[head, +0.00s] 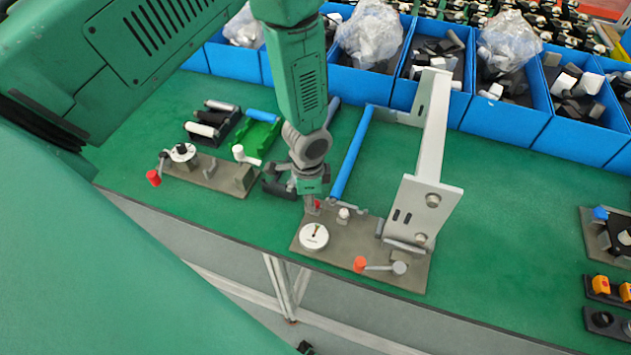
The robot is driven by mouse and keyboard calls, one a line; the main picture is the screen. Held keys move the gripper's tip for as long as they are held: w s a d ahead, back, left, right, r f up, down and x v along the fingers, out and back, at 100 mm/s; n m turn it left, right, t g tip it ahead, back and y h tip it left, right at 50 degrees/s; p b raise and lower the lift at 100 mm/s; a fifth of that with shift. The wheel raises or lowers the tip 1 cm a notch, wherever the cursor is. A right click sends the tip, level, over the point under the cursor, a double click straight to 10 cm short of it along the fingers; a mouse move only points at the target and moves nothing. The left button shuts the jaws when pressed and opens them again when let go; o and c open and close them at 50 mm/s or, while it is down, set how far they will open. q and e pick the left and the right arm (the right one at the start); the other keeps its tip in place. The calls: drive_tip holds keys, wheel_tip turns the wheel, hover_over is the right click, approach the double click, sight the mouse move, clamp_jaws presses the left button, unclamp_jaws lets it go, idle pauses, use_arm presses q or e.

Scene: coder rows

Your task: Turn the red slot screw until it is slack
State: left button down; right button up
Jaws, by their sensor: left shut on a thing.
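My left gripper (311,206) points down at the back left of a grey-brown plate (345,272) on the green table. Its fingers are shut on the red slot screw (318,204), of which only a small red part shows beside the fingertips. The rest of the screw and its slot are hidden, so I cannot tell how far it is turned. A round white dial (314,236) with a pointer sits on the plate just in front of the gripper. My right gripper is not in view.
A grey bracket frame (428,190) rises from the plate at the right, with a blue roller (352,152) to its left. A lever with a red knob (360,264) is at the front. A second plate (215,175) stands left. Blue bins (500,122) line the back.

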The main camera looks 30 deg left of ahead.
use_arm(q)
drive_tip(key=n, duration=0.5)
drive_tip(key=shift+s+d+r+n, duration=0.1)
drive_tip(key=shift+s+d+n, duration=0.05)
drive_tip(key=shift+d+n, duration=0.2)
drive_tip(key=n, duration=0.4)
drive_tip(key=shift+s+d+n, duration=0.1)
drive_tip(key=shift+d+n, duration=0.25)
drive_tip(key=c, duration=1.6)
unclamp_jaws()
drive_tip(key=shift+o, duration=0.2)
